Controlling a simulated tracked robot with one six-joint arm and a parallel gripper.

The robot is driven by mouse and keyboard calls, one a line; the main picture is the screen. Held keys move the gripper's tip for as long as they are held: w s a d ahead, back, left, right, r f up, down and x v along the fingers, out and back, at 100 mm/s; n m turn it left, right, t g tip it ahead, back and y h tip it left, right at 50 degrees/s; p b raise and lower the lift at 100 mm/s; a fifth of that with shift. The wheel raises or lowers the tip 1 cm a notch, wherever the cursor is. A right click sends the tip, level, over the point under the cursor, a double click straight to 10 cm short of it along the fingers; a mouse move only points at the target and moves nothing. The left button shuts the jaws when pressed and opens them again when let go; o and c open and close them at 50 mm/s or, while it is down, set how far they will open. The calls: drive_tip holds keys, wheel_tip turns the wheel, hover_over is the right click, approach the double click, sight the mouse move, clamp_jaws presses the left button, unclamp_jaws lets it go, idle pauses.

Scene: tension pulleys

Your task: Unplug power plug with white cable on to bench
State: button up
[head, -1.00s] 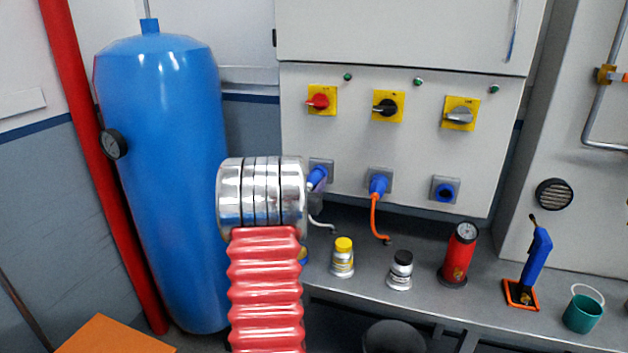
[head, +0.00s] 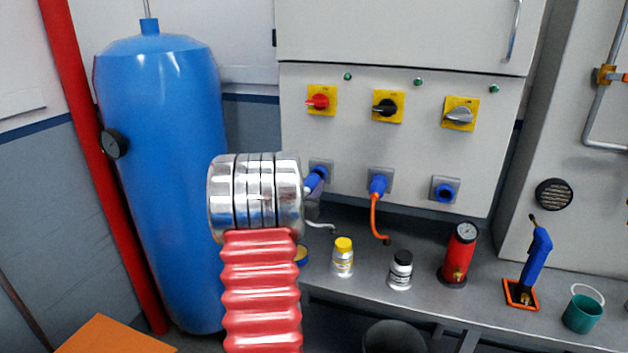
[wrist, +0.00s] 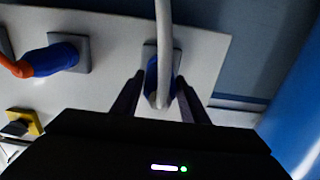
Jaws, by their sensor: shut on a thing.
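The blue plug with the white cable (wrist: 153,76) is between the two dark fingers of my gripper (wrist: 160,77) in the wrist view, and the gripper is shut on it. The white cable (wrist: 163,40) runs up the picture from the plug. The plug is in line with the left grey socket (wrist: 149,52); I cannot tell how deep it sits. In the head view the plug (head: 315,181) shows at the left socket (head: 322,165), and my arm's metal rings hide most of my gripper. The bench (head: 360,265) lies below the sockets.
A blue plug with an orange cable (head: 378,186) sits in the middle socket. The right socket (head: 445,190) has no cable. A yellow-capped bottle (head: 343,262), a black-capped bottle (head: 400,272) and a red cylinder (head: 458,258) stand on the bench. A blue tank (head: 165,150) is at left.

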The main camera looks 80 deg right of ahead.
drive_tip(key=shift+a, duration=0.25)
drive_tip(key=shift+w+a, duration=0.1)
drive_tip(key=shift+a, duration=0.6)
drive_tip(key=shift+a, duration=0.2)
